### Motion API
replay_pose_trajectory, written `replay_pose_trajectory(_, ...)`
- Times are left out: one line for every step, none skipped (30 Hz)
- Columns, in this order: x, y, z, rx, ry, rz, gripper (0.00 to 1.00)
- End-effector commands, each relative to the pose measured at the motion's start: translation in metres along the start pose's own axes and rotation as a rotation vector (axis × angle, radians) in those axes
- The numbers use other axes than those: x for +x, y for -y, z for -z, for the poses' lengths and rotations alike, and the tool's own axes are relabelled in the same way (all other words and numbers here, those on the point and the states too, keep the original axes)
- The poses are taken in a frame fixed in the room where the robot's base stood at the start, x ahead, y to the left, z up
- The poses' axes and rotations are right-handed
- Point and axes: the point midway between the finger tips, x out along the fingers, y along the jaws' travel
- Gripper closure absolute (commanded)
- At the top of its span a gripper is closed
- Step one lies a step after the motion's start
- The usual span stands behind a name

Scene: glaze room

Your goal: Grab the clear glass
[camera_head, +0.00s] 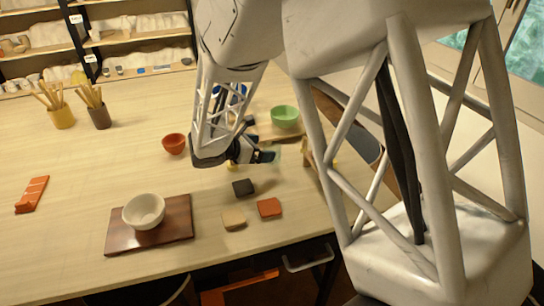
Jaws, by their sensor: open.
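The clear glass (277,153) is hard to make out; a faint see-through shape stands at the tip of my gripper, right of the table's middle. My gripper (264,156) is open and lies low over the table, its fingers pointing right towards that shape. Whether the fingers touch the glass or are around it, I cannot tell. My arm hides part of the table behind the gripper.
A green bowl (285,116) stands just behind, an orange bowl (174,143) to the left. Dark (243,187), orange (269,207) and beige tiles (234,219) lie in front. A cream bowl (144,210) sits on a brown board (177,231).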

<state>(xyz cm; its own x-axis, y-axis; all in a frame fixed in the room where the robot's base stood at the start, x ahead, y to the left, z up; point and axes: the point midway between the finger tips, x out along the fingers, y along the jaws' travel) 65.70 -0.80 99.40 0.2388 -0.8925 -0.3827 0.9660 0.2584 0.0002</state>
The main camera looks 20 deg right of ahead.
Motion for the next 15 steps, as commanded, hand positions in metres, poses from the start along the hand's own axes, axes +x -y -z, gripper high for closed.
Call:
replay_pose_trajectory(0.0008,0.0000,0.0000,0.000,0.000,0.000,0.08)
replay_pose_trajectory(0.0008,0.0000,0.0000,0.000,0.000,0.000,0.08)
replay_pose_trajectory(0.0007,0.0000,0.0000,0.000,0.000,0.000,0.08)
replay_pose_trajectory(0.0007,0.0000,0.0000,0.000,0.000,0.000,0.08)
replay_pose_trajectory(0.0006,0.0000,0.0001,0.000,0.000,0.000,0.08)
replay_pose_trajectory(0.0006,0.0000,0.0001,0.000,0.000,0.000,0.08)
replay_pose_trajectory(0.0006,0.0000,0.0001,0.000,0.000,0.000,0.08)
replay_pose_trajectory(0.0006,0.0000,0.0001,0.000,0.000,0.000,0.08)
replay_pose_trajectory(0.0007,0.0000,0.0001,0.000,0.000,0.000,0.08)
replay_pose_trajectory(0.0011,-0.0001,0.0001,0.000,0.000,0.000,0.08)
replay_pose_trajectory(0.0016,-0.0001,0.0001,0.000,0.000,0.000,0.08)
replay_pose_trajectory(0.0027,-0.0001,0.0000,0.000,0.000,0.000,0.08)
replay_pose_trajectory(0.0039,-0.0001,-0.0001,0.000,0.000,0.000,0.08)
replay_pose_trajectory(0.0054,-0.0002,-0.0001,0.000,0.000,0.001,0.08)
replay_pose_trajectory(0.0078,-0.0002,-0.0002,0.000,0.000,0.001,0.08)
